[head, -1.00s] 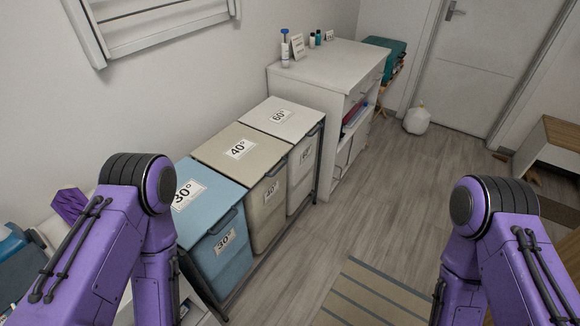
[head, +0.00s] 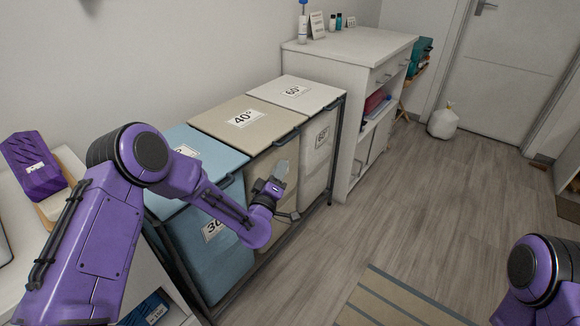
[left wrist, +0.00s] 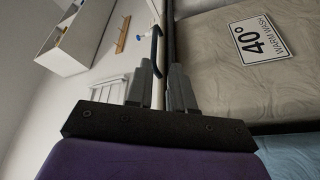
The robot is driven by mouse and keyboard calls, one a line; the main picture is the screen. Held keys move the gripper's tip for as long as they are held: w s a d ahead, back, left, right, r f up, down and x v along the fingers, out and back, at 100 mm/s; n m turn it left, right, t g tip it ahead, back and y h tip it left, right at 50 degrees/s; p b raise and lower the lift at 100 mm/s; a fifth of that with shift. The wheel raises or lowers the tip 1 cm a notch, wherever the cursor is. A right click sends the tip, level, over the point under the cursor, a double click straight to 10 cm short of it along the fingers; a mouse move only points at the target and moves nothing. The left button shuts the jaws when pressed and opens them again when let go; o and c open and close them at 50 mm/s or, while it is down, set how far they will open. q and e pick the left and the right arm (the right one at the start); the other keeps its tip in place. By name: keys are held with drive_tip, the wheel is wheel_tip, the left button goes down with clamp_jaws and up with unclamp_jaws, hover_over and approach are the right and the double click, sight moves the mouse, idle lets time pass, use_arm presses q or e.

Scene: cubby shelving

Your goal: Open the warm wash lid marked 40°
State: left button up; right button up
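The beige lid marked 40° (head: 215,124) lies flat and closed on the middle bin in the head view, with a dark handle (head: 286,136) at its front edge. My left gripper (head: 279,172) is in front of the beige bin, below and close to that handle. A dark curved handle (left wrist: 155,52) shows just beyond the fingertips. My right gripper is out of view.
The blue 30° bin (head: 214,267) stands left of the beige one, partly behind my left arm. The white 60° lid (head: 296,93) is closed on the right. A white cabinet (head: 340,52) stands beyond. The wooden floor (head: 400,210) in front is open.

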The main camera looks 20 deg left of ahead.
use_arm(q)
drive_tip(key=w+r, duration=0.3)
drive_tip(key=w, duration=0.8)
drive_tip(key=shift+a+r, duration=0.1)
clamp_jaws()
